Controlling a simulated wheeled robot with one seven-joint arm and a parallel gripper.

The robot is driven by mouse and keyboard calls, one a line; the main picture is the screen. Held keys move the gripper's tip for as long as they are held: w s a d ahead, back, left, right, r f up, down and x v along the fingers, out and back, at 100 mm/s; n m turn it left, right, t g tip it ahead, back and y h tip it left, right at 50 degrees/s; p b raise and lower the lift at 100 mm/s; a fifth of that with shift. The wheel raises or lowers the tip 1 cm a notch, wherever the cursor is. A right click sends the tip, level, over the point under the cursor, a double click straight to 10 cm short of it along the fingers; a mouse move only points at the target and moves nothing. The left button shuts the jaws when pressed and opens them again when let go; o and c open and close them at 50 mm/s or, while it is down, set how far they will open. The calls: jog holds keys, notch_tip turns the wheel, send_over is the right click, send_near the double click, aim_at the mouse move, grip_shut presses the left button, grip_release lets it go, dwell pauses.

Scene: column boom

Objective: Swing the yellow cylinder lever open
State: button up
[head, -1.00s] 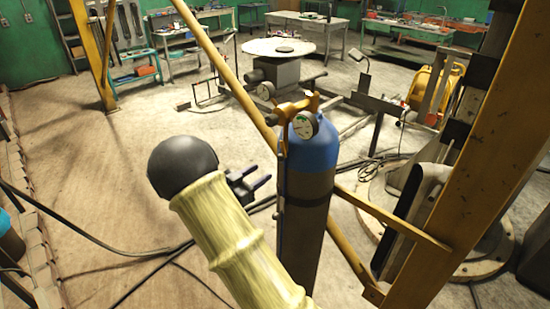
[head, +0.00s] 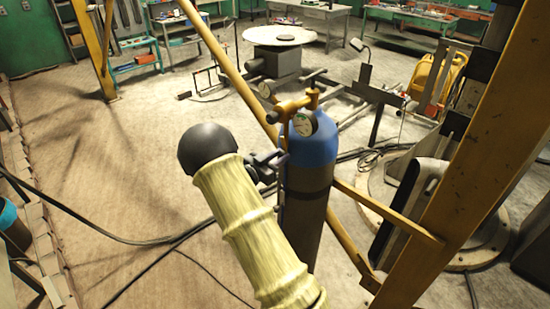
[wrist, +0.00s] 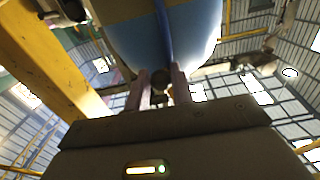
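The cylinder (head: 312,200) stands upright, with a blue shoulder and a grey-brown body. A yellow lever-like valve piece (head: 299,103) sits on its top, beside a round white gauge (head: 304,123). My gripper (head: 277,163) is at the cylinder's left side, below the yellow piece and partly hidden by my arm. In the wrist view, the two fingers of my gripper (wrist: 162,80) stand apart below the cylinder's blue shoulder (wrist: 195,30). A small dark round part shows between or behind them; I cannot tell whether they touch it. The yellow lever is not clear in the wrist view.
A slanting yellow pole (head: 225,62) passes behind the cylinder. A thick yellow beam (head: 470,165) stands at right, with a lower yellow bar (head: 385,212) reaching toward the cylinder. Black cables (head: 125,240) lie on the floor. Open floor is at left.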

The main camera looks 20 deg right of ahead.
grip_shut()
jog(key=shift+w+a+f+m+b, duration=0.15)
jog(key=shift+m+b, duration=0.25)
jog(key=shift+b, duration=0.65)
jog(key=shift+w+m+b, duration=0.4)
jog(key=shift+m+b, duration=0.6)
jog(key=shift+b, duration=0.8)
